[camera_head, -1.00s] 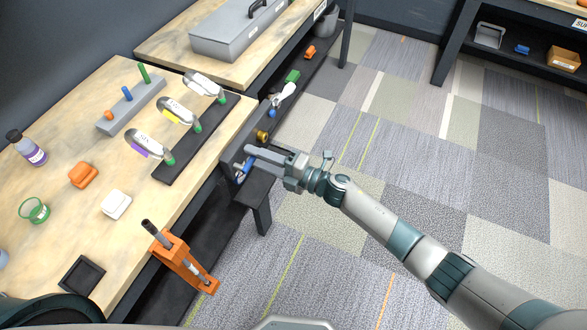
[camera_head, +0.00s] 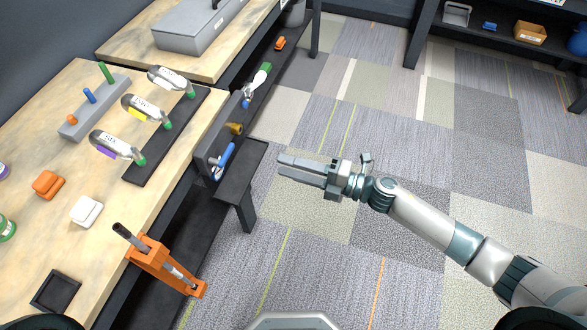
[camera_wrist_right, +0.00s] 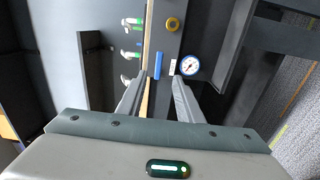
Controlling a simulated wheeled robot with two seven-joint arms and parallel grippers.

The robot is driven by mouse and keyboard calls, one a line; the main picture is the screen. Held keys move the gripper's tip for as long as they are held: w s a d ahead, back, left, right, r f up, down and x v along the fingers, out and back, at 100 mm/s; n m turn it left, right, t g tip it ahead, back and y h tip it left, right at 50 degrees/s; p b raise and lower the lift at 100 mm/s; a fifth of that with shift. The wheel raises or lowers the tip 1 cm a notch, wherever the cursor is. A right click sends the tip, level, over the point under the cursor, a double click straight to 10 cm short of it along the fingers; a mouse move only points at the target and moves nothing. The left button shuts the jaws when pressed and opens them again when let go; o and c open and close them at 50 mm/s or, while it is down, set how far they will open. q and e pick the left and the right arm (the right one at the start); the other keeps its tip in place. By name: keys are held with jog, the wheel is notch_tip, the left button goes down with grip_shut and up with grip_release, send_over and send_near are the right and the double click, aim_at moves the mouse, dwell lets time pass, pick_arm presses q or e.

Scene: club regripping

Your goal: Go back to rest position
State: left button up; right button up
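My right gripper (camera_head: 279,165) is out over the carpet, to the right of the bench, with its arm coming in from the lower right. Its two fingers are apart and nothing is between them in the head view. In the right wrist view the gripper (camera_wrist_right: 159,77) also shows spread fingers, with a blue tool (camera_wrist_right: 158,65) and a round dial gauge (camera_wrist_right: 190,65) beyond them. My left gripper does not show. Three golf club heads, one of them (camera_head: 145,108), lie on a dark rack (camera_head: 165,145) on the bench.
The wooden bench (camera_head: 140,205) has an orange clamp (camera_head: 165,268) holding a shaft at its front edge. A dark side ledge (camera_head: 240,172) carries a blue-handled tool (camera_head: 223,160) and a brass piece (camera_head: 235,128). Open carpet (camera_head: 400,130) lies to the right.

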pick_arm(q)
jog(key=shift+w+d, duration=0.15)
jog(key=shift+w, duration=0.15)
pick_arm(e)
jog(key=shift+s+d, duration=0.1)
jog(key=shift+d, duration=0.3)
jog(key=shift+f, duration=0.1)
jog(key=w+d+f+m+t+h, duration=0.2)
jog(key=d+f+m+t+h, duration=0.15)
jog(key=f+m, duration=0.35)
jog(key=w+d+f+m+t+h, duration=0.25)
jog(key=d+f+m, duration=0.25)
jog(key=f, duration=0.4)
jog(key=s+d+f+m+h, duration=0.3)
jog(key=f, duration=0.4)
jog(key=s+d+f+m+h, duration=0.2)
jog(key=s+d+f+m, duration=0.15)
jog(key=f, duration=0.35)
jog(key=s+d+f+m+g+h, duration=0.4)
jog(key=s+f+m, duration=0.2)
jog(key=s+f, duration=0.8)
jog(key=s+f+m+g, duration=0.2)
jog(key=s+f, duration=0.2)
jog(key=s, duration=0.6)
jog(key=s+d+f+m+g+h, duration=0.1)
jog(key=s+f, duration=0.3)
jog(key=s, duration=0.5)
jog(key=shift+s+d+m+g, duration=0.35)
jog(key=shift+m+g, duration=0.35)
jog(key=shift+m, duration=0.15)
